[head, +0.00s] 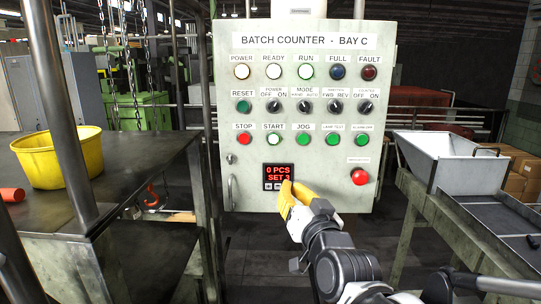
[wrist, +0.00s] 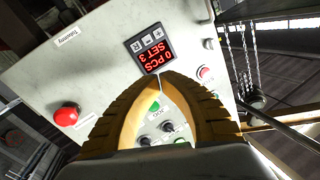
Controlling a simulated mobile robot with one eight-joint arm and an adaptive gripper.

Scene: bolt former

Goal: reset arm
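My gripper (head: 287,184) has yellow fingers. In the head view it is in front of the lower edge of the small counter display (head: 278,171), covering its lower right corner. The display reads "0 PCS SET 3" in red. In the wrist view the fingertips (wrist: 160,77) come together just beside the display (wrist: 153,52), and nothing is held between them. Whether they touch the panel I cannot tell. The grey control panel (head: 300,190) is titled "BATCH COUNTER - BAY C". My arm reaches up from the lower right.
A red mushroom button (head: 359,177) is right of the display, and rows of lamps, knobs and buttons are above it. A dark table (head: 120,160) with a yellow tub (head: 62,160) stands left. A metal hopper (head: 452,165) stands right. A hook (head: 152,195) hangs left of the panel.

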